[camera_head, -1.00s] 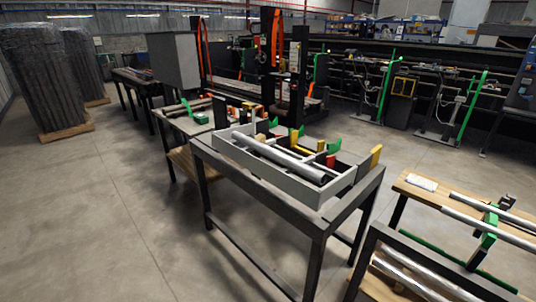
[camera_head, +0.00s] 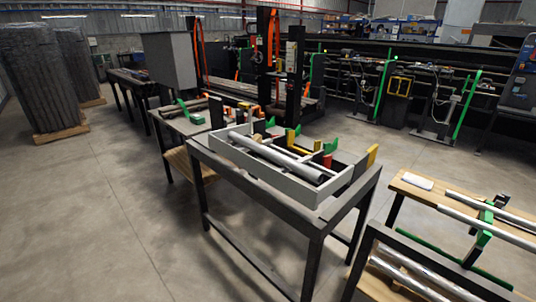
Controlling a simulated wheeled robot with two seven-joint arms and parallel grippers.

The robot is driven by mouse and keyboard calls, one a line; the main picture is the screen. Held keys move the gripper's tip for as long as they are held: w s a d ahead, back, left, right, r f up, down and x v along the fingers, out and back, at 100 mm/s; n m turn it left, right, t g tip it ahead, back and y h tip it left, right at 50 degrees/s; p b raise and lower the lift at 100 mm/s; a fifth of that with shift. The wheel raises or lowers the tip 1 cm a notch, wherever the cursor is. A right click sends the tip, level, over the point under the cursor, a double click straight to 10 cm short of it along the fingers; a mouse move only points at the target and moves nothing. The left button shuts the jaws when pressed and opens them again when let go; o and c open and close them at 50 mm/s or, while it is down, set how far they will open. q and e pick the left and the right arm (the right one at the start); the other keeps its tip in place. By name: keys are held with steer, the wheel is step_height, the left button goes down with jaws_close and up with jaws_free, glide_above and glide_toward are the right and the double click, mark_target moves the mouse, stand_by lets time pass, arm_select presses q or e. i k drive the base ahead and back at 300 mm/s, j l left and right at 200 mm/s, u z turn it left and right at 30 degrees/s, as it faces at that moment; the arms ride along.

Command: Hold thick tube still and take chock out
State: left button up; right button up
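A thick grey tube (camera_head: 292,163) lies lengthwise in a long grey tray (camera_head: 247,167) on a dark metal table (camera_head: 309,219) in the middle of the view. A thinner tube lies beside it, partly hidden. Several coloured blocks stand along the tray's far side: a yellow one (camera_head: 301,149), a red one (camera_head: 328,161), a green one (camera_head: 331,146) and a yellow one at the right end (camera_head: 372,154). I cannot tell which piece is the chock. Neither of my grippers is in view.
A wooden-topped bench (camera_head: 412,197) with metal tubes and a green bracket (camera_head: 484,232) stands at the right. Another table with a green part (camera_head: 190,113) stands behind the tray table. Wrapped stacks (camera_head: 42,80) stand on pallets at far left. The floor at left is clear.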

mark_target(257, 137)
steer(key=i+j+z, duration=0.15)
steer(key=z, duration=0.25)
steer(key=i+j+z, duration=0.1)
steer(key=j+z, duration=0.25)
steer(key=i+j+z, duration=0.1)
steer(key=z, duration=0.3)
steer(key=j+z, duration=0.35)
steer(key=i+l, duration=0.05)
